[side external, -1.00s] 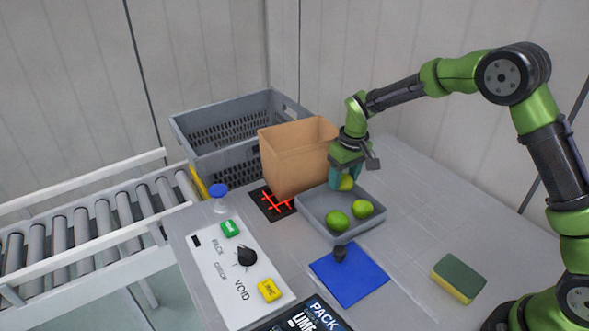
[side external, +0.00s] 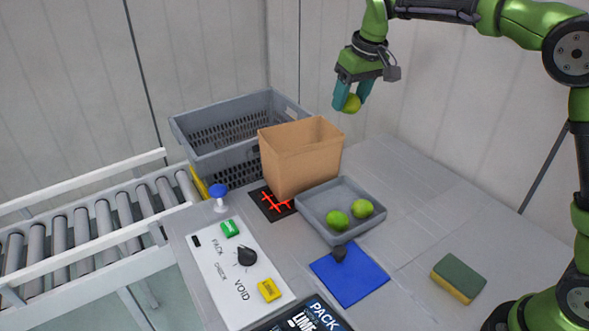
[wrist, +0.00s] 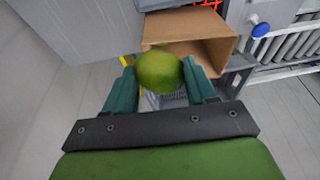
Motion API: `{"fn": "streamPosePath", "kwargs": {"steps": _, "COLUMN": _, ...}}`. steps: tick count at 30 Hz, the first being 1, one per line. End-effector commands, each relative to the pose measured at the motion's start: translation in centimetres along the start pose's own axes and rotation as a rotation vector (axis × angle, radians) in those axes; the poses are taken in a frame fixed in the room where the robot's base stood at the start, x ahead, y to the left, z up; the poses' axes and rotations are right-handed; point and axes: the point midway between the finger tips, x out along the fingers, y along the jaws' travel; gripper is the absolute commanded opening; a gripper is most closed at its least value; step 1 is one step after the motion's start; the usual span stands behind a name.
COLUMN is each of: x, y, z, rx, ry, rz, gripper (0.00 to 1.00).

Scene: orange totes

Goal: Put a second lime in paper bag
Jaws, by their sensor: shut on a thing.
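My gripper (side external: 351,96) is shut on a lime (side external: 352,104) and holds it in the air, above and to the right of the paper bag. The held lime also shows between the fingers in the wrist view (wrist: 159,71). The brown paper bag (side external: 303,163) stands upright with its top open; its inside bottom is hidden in the side view. It also shows beyond the lime in the wrist view (wrist: 208,33). Two more limes, one (side external: 337,219) and another (side external: 361,208), lie in the grey tray (side external: 318,201).
A grey crate (side external: 210,140) stands behind the bag, with a roller conveyor (side external: 90,225) at left. A control panel (side external: 240,270), a blue-capped item (side external: 219,196), a blue mat (side external: 350,275) and a sponge (side external: 458,279) are on the table. The table's right side is mostly clear.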

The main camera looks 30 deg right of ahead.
Motion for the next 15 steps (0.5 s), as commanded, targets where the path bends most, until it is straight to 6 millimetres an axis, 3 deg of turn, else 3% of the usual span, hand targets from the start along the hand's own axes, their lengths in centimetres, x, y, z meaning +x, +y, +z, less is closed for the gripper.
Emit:
{"fn": "streamPosePath", "kwargs": {"steps": 3, "x": 1.5, "y": -0.1, "z": -2.2, "rx": -0.004, "ry": 0.038, "rz": -0.006, "gripper": 0.26}}
{"fn": "streamPosePath", "kwargs": {"steps": 15, "x": 3.1, "y": -0.6, "z": -8.5, "rx": 0.002, "ry": 0.171, "rz": -0.019, "gripper": 0.26}}
